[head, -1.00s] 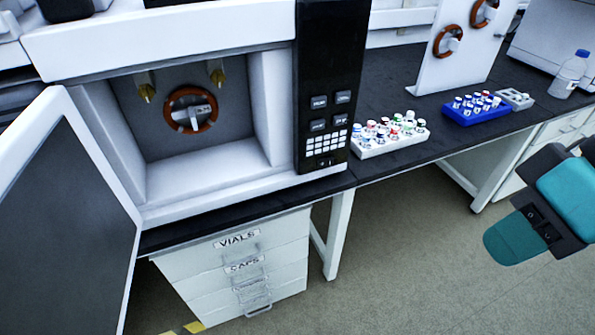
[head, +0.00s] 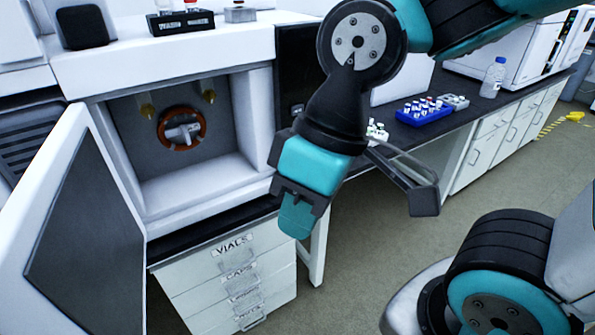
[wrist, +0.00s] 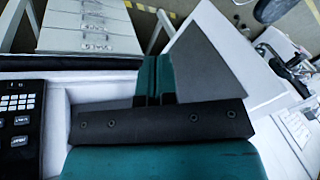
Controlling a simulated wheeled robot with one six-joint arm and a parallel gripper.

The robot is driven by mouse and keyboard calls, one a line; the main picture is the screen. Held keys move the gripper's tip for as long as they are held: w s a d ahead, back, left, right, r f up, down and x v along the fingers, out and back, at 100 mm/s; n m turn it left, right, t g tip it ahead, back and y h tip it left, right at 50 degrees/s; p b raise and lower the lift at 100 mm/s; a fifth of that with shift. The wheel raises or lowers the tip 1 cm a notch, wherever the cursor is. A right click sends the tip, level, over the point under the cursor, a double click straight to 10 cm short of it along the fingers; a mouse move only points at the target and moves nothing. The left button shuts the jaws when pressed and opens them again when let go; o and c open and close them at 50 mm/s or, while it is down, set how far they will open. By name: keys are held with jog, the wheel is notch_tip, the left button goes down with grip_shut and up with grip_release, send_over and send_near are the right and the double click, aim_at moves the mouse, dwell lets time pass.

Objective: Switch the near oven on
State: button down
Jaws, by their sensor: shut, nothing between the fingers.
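The near oven (head: 170,55) is the white unit at the left of the head view. My gripper (head: 297,222) is shut and empty, in front of the oven's lower right. In the wrist view its teal fingers (wrist: 153,72) are together, to the right of the panel and apart from it.
A drawer unit (head: 230,285) labelled VIALS and CAPS stands under the bench. A blue vial rack (head: 424,118) and a bottle (head: 493,78) stand on the bench to the right. The open door takes up the left side. The floor ahead is clear.

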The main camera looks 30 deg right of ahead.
jog(key=w+d+f+m+t+y+b, duration=0.1)
jog(key=w+d+f+m+t+b, duration=0.25)
jog(key=w+f+m+b, duration=0.4)
jog(key=w+d+f+m+t+b, duration=0.2)
jog(key=w+f+m+t+b, duration=0.25)
jog(key=w+f+b, duration=0.65)
jog(key=w+d+f+m+t+h+b, duration=0.2)
jog(key=d+f+m+t+h+b, duration=0.2)
jog(key=d+m+b, duration=0.3)
jog(key=w+d+f+m+t+h+b, duration=0.1)
jog(key=d+f+m+t+h+b, duration=0.3)
jog(key=d+m+b, duration=0.3)
jog(key=d+t+b, duration=0.1)
jog(key=d+b, duration=0.4)
jog(key=b, duration=0.2)
jog(key=shift+w+f+m+t, duration=0.35)
jog(key=shift+m+t, duration=0.05)
jog(key=shift+w, duration=0.1)
